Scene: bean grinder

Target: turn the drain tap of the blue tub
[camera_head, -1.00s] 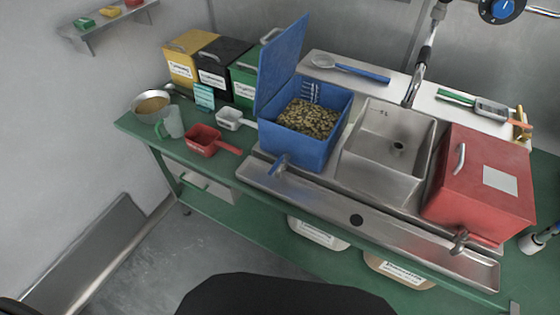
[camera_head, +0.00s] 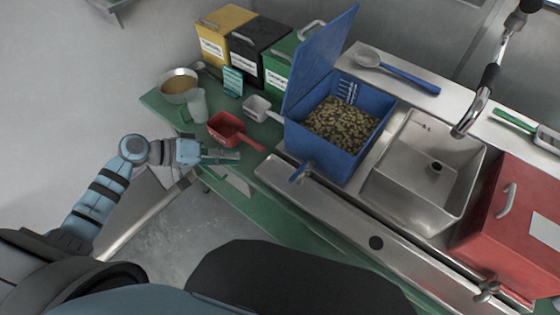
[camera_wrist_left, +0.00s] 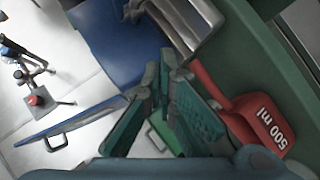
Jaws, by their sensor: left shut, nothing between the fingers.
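The blue tub (camera_head: 322,148) stands on the bench with its lid (camera_head: 320,62) raised, and is filled with beans (camera_head: 343,124). Its drain tap (camera_head: 302,172) is blue and sticks out low on the front, over the metal drip channel. My left gripper (camera_head: 236,157) is left of the tap, near the bench's front edge, clearly apart from it. Its green fingers are together and empty, and they also show in the left wrist view (camera_wrist_left: 164,90). My right gripper is not in view.
A red scoop (camera_head: 226,127) lies close behind my left gripper, its handle pointing toward the tub. A white scoop (camera_head: 258,108) and grey mug (camera_head: 197,106) are behind. The sink (camera_head: 415,185) and red tub (camera_head: 520,220) stand to the right. The drip channel (camera_head: 340,215) is empty.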

